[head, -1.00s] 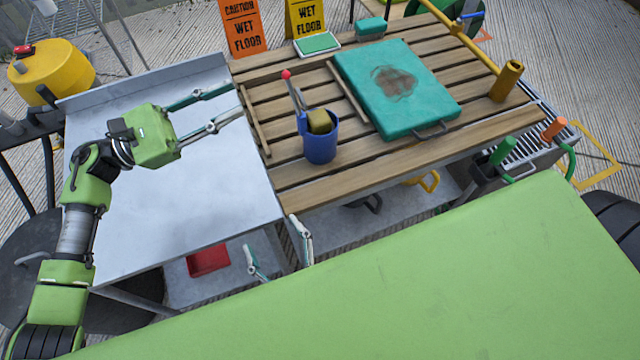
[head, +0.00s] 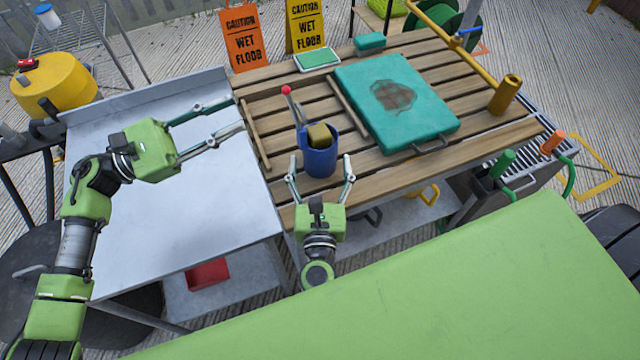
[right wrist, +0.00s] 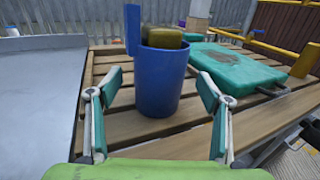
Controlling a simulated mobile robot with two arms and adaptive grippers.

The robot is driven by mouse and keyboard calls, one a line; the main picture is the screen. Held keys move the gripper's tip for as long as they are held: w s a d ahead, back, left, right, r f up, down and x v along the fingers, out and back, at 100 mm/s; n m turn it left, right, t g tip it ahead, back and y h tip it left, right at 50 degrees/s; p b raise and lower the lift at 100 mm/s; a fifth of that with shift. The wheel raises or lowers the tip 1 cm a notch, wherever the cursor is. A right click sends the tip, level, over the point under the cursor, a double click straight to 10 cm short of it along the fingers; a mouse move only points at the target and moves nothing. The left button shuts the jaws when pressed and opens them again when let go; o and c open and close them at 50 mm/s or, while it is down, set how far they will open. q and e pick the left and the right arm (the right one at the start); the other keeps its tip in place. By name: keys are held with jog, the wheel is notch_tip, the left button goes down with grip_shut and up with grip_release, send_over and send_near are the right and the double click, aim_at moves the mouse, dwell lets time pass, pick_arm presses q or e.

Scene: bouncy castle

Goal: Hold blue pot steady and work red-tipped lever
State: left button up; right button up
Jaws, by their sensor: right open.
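The blue pot (head: 320,160) stands upright on the slatted wooden table, with a yellowish-brown block (head: 320,135) in its top. A thin lever with a red tip (head: 286,90) rises at the pot's back left. My right gripper (head: 320,165) is open in front of the pot, fingers pointing at it. In the right wrist view the pot (right wrist: 162,85) stands ahead between the two spread fingers, apart from them; the red tip is out of that view. My left gripper (head: 230,117) is open and empty above the grey metal table, left of the lever.
A teal case (head: 420,110) with a brown stain lies right of the pot. A wooden stick (head: 255,135) lies along the left of the slatted table (head: 450,150). A yellow pipe (head: 455,45) runs along the back right. The grey metal table (head: 200,210) is clear.

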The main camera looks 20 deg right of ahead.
aim_at(320, 148)
jog(key=x, duration=0.5)
jog(key=c, duration=1.6)
pick_arm(q)
grip_shut()
pick_arm(e)
jog(key=shift+c, duration=0.5)
pick_arm(q)
jog(key=s+a+n+t, duration=0.1)
jog(key=a+n, duration=0.1)
jog(key=n, duration=1)
jog(key=s+a+n+t, duration=0.1)
jog(key=a+n+t, duration=0.1)
jog(key=n, duration=1)
jog(key=shift+s+a+f+n+y, duration=0.3)
jog(key=shift+s+a+f, duration=0.05)
jog(key=shift+a, duration=0.4)
